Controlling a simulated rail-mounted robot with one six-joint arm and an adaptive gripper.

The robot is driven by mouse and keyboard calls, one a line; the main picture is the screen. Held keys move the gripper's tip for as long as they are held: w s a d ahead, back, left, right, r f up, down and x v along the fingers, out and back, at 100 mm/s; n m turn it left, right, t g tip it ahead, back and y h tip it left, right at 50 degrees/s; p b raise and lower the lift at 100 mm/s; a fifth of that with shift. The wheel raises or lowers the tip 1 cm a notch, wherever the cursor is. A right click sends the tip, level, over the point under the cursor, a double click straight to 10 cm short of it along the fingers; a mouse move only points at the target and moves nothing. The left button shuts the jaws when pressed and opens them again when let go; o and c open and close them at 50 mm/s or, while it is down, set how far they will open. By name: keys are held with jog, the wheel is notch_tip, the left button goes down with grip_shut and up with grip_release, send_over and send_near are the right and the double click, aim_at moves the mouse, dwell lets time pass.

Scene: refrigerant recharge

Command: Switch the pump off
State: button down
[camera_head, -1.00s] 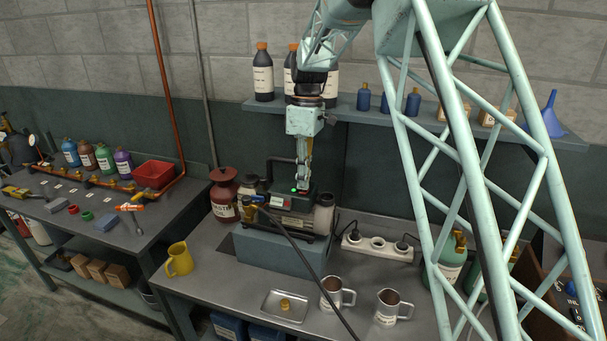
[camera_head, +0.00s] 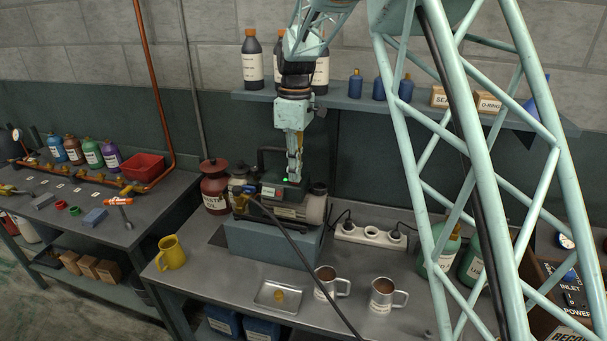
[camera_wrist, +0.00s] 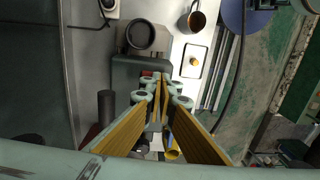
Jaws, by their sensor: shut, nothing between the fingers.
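The pump (camera_head: 290,207) is a dark and grey machine on a blue-grey block on the bench, with a small green light (camera_head: 285,180) lit on its top. My gripper (camera_head: 294,178) is shut and empty, pointing down at the pump's top just right of the light. I cannot tell whether the fingertips touch it. The fingers hide part of the pump's top, and the switch position cannot be made out.
A dark hose (camera_head: 300,252) runs from the pump's front across the bench. A red bottle (camera_head: 214,187) stands left of the pump, and a power strip (camera_head: 370,235) lies right of it. A metal tray (camera_head: 278,297), two metal mugs and a yellow jug (camera_head: 172,252) stand in front.

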jog(key=shift+s+a+f, duration=0.1)
jog(key=shift+a+f, duration=0.05)
jog(key=shift+f, duration=0.05)
jog(key=shift+d+r, duration=0.1)
jog(key=shift+d, duration=0.1)
jog(key=shift+w, duration=0.35)
jog(key=shift+w+d+r+p, duration=0.1)
jog(key=shift+w+p, duration=0.25)
jog(key=shift+w, duration=0.15)
jog(key=shift+r, duration=0.2)
jog(key=shift+w+r+p, duration=0.15)
jog(key=shift+r+p, duration=0.55)
jog(key=shift+r, duration=0.2)
jog(key=shift+w+r+p, duration=0.1)
jog(key=shift+r+p, duration=0.6)
jog(key=shift+r, duration=0.15)
notch_tip(320, 180, up, 10)
jog(key=w, duration=0.1)
jog(key=shift+w+d, duration=0.2)
jog(key=shift+d, duration=0.05)
